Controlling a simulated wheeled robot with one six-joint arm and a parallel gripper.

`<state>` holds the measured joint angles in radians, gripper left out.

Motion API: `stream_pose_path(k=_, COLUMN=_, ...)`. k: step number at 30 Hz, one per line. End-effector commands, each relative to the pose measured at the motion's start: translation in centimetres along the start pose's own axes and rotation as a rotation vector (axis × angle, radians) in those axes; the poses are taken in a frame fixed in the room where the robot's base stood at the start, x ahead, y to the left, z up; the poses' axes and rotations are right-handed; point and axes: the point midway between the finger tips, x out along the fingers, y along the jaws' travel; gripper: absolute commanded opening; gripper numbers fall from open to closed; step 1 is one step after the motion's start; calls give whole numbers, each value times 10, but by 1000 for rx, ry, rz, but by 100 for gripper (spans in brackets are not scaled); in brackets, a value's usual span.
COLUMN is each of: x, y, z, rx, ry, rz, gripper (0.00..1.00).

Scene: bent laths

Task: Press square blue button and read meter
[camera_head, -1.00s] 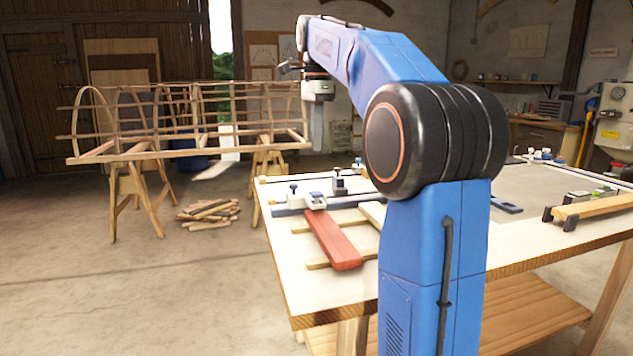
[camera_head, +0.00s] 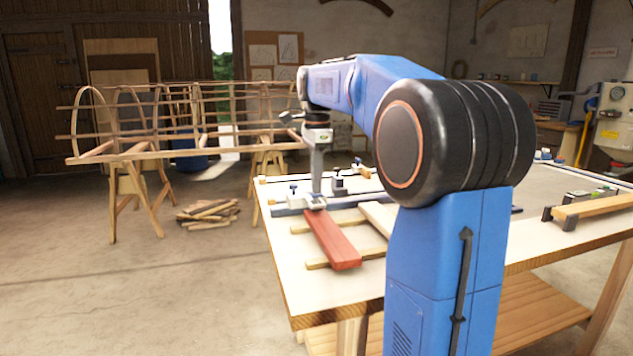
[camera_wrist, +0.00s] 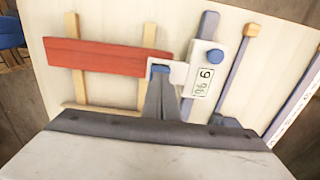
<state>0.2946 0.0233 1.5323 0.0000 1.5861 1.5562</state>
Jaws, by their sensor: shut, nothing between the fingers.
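The meter (camera_wrist: 221,76) is a white block with a small sideways display (camera_wrist: 203,82). Its dark digits are too small to read surely. A round blue knob (camera_wrist: 215,57) sits on the block. A white arm reaches left from it to the square blue button (camera_wrist: 160,69), partly hidden by my fingertips. My gripper (camera_wrist: 161,80) is shut and empty, its tips at the button; I cannot tell whether they touch. In the head view my gripper (camera_head: 317,188) points straight down just above the meter (camera_head: 314,203) at the table's left end.
A red lath (camera_wrist: 110,57) lies across pale wooden strips (camera_wrist: 73,27) beside the button. Blue-grey bars and clamps (camera_head: 340,183) stand close by on the table (camera_head: 290,270). A wooden lath in a fixture (camera_head: 590,207) lies far right.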

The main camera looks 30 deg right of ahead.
Motion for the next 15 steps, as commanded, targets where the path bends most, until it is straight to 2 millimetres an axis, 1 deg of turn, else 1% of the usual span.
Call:
stream_pose_path(k=6, x=1, y=0, z=0, rx=0, ry=0, rz=0, gripper=0)
stream_pose_path(k=12, x=18, y=0, z=0, rx=0, ry=0, rz=2, gripper=0)
stream_pose_path(k=15, x=20, y=0, z=0, rx=0, ry=0, rz=4, gripper=0)
